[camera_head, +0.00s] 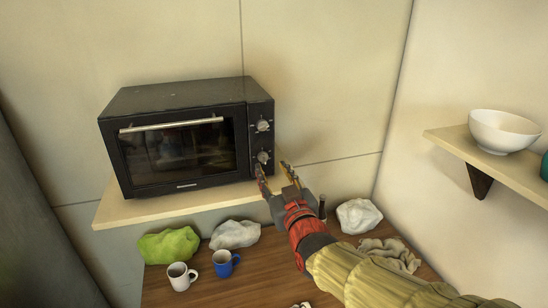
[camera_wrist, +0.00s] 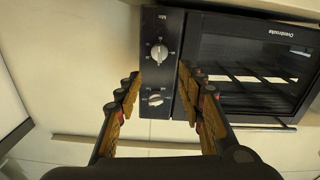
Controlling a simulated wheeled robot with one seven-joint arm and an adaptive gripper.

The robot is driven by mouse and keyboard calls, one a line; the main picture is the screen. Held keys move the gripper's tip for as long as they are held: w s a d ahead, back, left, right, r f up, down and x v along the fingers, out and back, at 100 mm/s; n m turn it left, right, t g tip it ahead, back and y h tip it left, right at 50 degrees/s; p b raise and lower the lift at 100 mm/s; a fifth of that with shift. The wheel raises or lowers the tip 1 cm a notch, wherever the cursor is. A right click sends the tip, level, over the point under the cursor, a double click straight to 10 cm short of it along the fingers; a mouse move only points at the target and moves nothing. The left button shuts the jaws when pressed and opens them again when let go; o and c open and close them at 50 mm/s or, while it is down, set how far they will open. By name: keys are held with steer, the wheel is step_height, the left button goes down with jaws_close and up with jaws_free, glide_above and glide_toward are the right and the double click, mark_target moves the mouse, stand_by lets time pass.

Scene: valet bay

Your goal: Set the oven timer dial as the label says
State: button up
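The black oven (camera_head: 182,150) stands on a light shelf, with a silver handle across its dark glass door. Its right-hand panel carries an upper dial (camera_head: 262,125) and a lower dial (camera_head: 263,157). The wrist view is inverted, so the lower dial (camera_wrist: 159,52) shows above the other dial (camera_wrist: 155,98). Small marks ring the dials but are too small to read. My gripper (camera_head: 272,167) is open and empty, just in front of the panel near the lower dial. In the wrist view its fingers (camera_wrist: 159,75) spread either side of the panel. I see no readable setting label.
The oven shelf (camera_head: 150,211) juts out over a wooden counter (camera_head: 205,290). On the counter are a green cloth (camera_head: 168,246), pale crumpled cloths (camera_head: 235,234), a white mug (camera_head: 180,277) and a blue mug (camera_head: 223,264). A side shelf (camera_head: 500,165) at right holds a white bowl (camera_head: 503,131).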

mark_target(264, 157)
steer(key=p+x, duration=0.1)
steer(key=x, duration=0.7)
steer(key=shift+f, duration=0.15)
steer(key=shift+c, duration=1.3)
steer(key=c, duration=0.7)
jaws_close()
